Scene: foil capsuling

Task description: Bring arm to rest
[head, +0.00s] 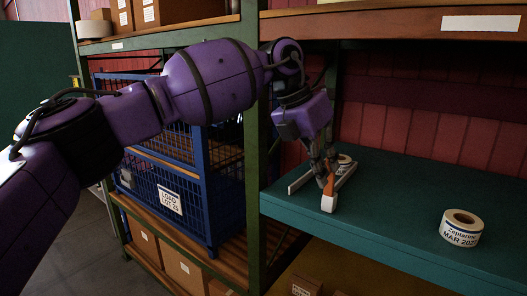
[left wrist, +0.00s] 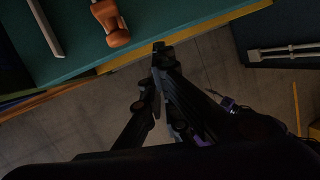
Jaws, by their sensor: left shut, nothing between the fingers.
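My left arm comes in from the left in the head view. Its purple wrist hangs over the teal shelf (head: 395,205) with the left gripper (head: 329,172) pointing down. The fingers are together and empty. In the left wrist view the shut fingertips (left wrist: 160,52) show against the floor, just off the shelf's yellow front edge. An orange object (head: 328,186) lies on the shelf, seen partly behind the fingers; in the left wrist view it (left wrist: 116,36) is apart from them. My right gripper is in neither view.
Pale rails (head: 300,180) lie around there. A green post (head: 253,150) and blue wire crate (head: 205,215) stand left. A wooden shelf (head: 400,22) is above.

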